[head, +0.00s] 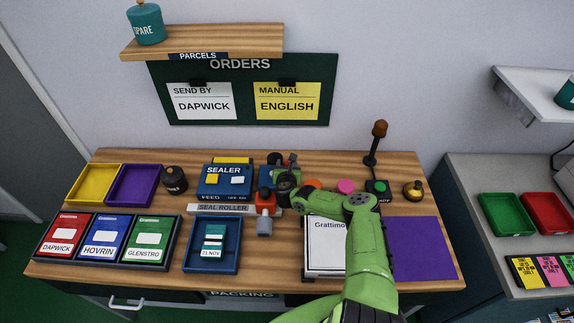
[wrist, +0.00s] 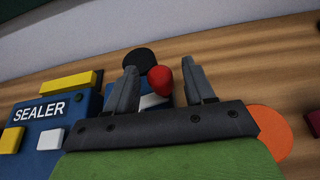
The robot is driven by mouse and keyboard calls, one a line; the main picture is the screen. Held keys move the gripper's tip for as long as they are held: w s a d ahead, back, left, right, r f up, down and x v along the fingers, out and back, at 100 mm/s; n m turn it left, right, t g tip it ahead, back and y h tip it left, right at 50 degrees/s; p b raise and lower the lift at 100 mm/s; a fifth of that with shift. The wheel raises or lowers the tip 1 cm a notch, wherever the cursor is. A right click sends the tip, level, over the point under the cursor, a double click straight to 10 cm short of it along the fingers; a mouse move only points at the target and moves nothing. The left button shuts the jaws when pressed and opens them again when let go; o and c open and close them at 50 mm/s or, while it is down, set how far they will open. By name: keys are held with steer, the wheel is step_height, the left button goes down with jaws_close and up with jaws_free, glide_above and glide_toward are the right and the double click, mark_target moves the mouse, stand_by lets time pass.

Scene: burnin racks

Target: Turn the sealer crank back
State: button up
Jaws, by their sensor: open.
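The blue sealer (head: 224,182) stands at the back of the wooden bench. It also shows at the left of the wrist view (wrist: 40,125). My gripper (head: 284,172) is just right of the sealer. In the wrist view my gripper (wrist: 161,68) is open, with its two fingers apart. The gripper hides much of the crank.
An orange-and-grey tool (head: 264,212) stands in front of the sealer. An orange disc (head: 313,184) and a pink disc (head: 346,186) lie to the right. A blue tray (head: 210,262) and a white paper stack (head: 325,258) are nearer the front.

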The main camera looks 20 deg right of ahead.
steer(key=shift+w+d+f, duration=0.25)
steer(key=shift+w, duration=0.25)
steer(key=shift+c, duration=0.4)
steer(key=c, duration=0.9)
